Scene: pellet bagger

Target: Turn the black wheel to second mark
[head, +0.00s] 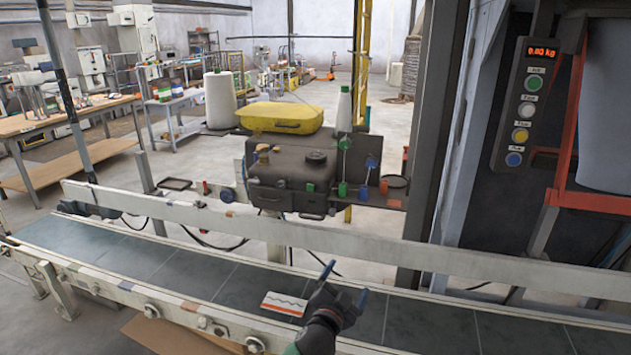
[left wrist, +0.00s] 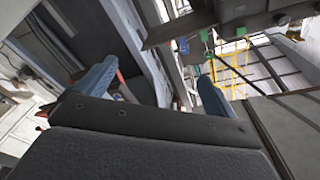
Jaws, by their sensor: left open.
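A black machine head (head: 290,178) stands behind the conveyor. A round black knob (head: 316,157) sits on its top; it may be the black wheel, but I cannot make out any marks on it. My left gripper (head: 345,284) is above the conveyor belt, in front of and below the machine, apart from it. Its two blue fingers are spread, with nothing between them. They also show spread in the left wrist view (left wrist: 155,85). My right gripper is not in view.
The conveyor belt (head: 180,275) runs across the front, with a pale rail (head: 400,255) behind it. A small white and orange card (head: 285,304) lies on the belt. A yellow cover (head: 280,117) and thread cones are near the machine. A button panel (head: 522,105) is at right.

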